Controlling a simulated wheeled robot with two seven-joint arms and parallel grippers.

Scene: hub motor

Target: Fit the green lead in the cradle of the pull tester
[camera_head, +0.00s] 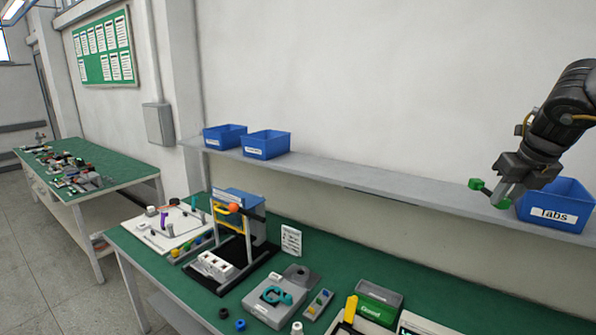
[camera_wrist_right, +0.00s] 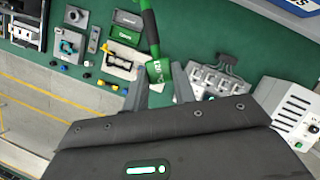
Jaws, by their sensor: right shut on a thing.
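My right gripper (camera_head: 512,190) is raised at the right, in front of the shelf bin marked Tabs. It is shut on the green lead (camera_head: 477,184), whose green ends stick out on either side of the jaws. In the right wrist view the lead (camera_wrist_right: 149,28) runs up from between the fingertips (camera_wrist_right: 158,86), with a pale printed label near the fingers. A white boxy unit with a dark knob (camera_wrist_right: 295,112) stands at the right of that view. I cannot tell for sure whether it is the pull tester, and I make out no cradle. My left gripper is out of view.
The green bench holds a blue-topped frame (camera_head: 240,203), a grey fixture with a teal loop (camera_head: 269,302), a green box (camera_head: 378,302) and a white slotted block (camera_wrist_right: 213,82). A shelf (camera_head: 335,174) with blue bins, including Tabs (camera_head: 556,213), runs along the wall. The bench's back right is clear.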

